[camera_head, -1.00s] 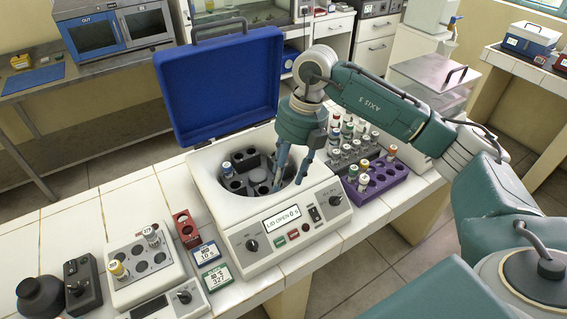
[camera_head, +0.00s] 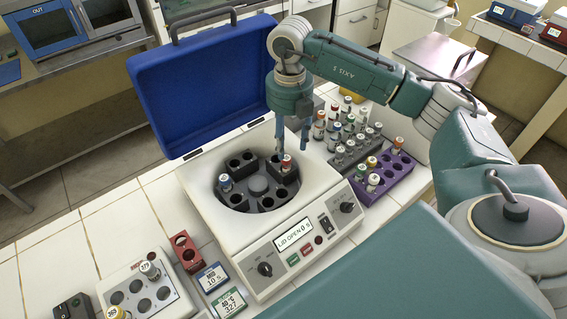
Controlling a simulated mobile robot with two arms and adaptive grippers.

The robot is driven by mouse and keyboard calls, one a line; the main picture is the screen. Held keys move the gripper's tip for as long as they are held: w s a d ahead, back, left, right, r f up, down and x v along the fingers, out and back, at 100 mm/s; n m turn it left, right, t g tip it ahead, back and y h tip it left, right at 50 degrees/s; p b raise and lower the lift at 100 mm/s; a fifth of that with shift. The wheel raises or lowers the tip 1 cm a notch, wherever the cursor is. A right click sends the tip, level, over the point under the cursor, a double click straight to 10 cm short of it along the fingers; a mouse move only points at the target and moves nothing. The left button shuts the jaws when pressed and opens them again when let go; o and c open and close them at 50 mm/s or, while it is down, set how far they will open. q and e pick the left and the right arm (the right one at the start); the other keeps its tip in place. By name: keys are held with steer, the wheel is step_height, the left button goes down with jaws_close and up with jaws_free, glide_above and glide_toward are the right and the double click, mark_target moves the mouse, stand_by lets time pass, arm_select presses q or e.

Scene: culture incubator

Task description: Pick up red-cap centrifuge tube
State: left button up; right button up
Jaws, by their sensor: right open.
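A red-cap tube (camera_head: 286,163) stands in a right-hand slot of the centrifuge rotor (camera_head: 258,186). Whether a finger touches the cap is hard to tell. My left gripper is out of view.
The centrifuge (camera_head: 295,275) has its blue lid (camera_head: 205,85) open behind the rotor. A small red rack (camera_head: 187,252), two labelled displays (camera_head: 212,277) and a white tube block (camera_head: 140,290) lie to the left.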

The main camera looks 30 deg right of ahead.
mark_target(287, 158)
steer(key=shift+s+f, duration=0.25)
steer(key=shift+f, duration=0.65)
steer(key=shift+w+f+p, duration=0.15)
steer(key=shift+f+p, duration=0.1)
steer(key=shift+p, duration=0.15)
steer(key=f+p, duration=0.1)
steer(key=f, duration=0.1)
steer(key=w+f+p, duration=0.1)
steer(key=f+p, duration=0.1)
steer(key=shift+f, duration=0.5)
steer(key=shift+w+f, duration=0.1)
steer(key=shift+f, duration=0.05)
steer(key=shift+c, duration=0.6)
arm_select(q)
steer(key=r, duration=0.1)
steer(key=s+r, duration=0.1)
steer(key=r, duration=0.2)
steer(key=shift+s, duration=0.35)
arm_select(e)
jaws_close()
